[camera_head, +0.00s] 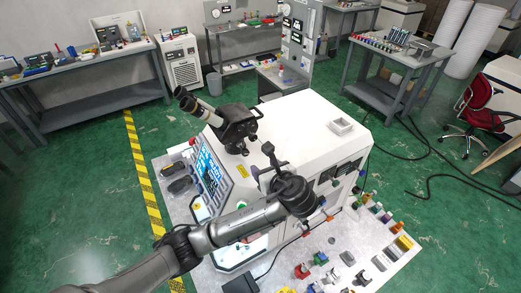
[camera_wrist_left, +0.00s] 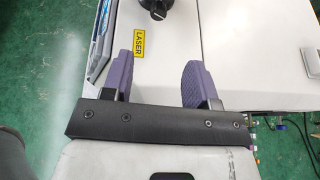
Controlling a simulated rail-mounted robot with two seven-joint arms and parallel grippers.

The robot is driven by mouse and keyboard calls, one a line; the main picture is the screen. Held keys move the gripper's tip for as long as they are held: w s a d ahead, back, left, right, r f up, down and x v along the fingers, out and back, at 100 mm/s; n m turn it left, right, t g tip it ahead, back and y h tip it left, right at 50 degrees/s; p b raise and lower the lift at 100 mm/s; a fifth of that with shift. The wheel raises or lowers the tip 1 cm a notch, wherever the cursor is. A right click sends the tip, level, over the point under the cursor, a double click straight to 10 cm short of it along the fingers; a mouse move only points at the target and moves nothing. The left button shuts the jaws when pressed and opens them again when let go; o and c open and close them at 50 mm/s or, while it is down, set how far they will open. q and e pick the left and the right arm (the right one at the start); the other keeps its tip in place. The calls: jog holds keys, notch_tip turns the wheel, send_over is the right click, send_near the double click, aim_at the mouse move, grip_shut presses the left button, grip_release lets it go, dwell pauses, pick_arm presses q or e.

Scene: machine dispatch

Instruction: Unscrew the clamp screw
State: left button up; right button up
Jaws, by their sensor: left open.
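A black microscope-like instrument (camera_head: 232,122) with a pale tube stands on top of the white machine (camera_head: 305,128). Its black base (camera_wrist_left: 156,6) shows at the top edge of the left wrist view. I cannot make out the clamp screw for certain; small dark knobs show on the instrument. My left gripper (camera_head: 262,160) is above the machine's near part, in front of the instrument and apart from it. In the left wrist view its two purple fingers (camera_wrist_left: 155,72) are spread, with nothing between them. My right gripper is not in view.
A yellow LASER label (camera_wrist_left: 140,39) lies on the machine top. A small pale tray (camera_head: 341,126) sits at its right side. A tilted screen (camera_head: 211,172) is on its left face. Several coloured parts stand on the pale surface (camera_head: 335,240) at the front right.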

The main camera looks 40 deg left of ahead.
aim_at(246, 153)
pick_arm(q)
jog(key=x, duration=0.3)
jog(key=shift+s+a+r, duration=0.1)
jog(key=shift+s+a, duration=0.05)
jog(key=shift+w+a, duration=0.25)
jog(key=b+x, duration=0.1)
jog(key=x, duration=0.3)
jog(key=shift+f+b, duration=0.25)
jog(key=shift+b, duration=0.05)
jog(key=p+x, duration=0.1)
jog(key=x, duration=0.3)
jog(key=shift+a, duration=0.2)
jog(key=shift+p+x, duration=0.3)
jog(key=shift+x, duration=0.5)
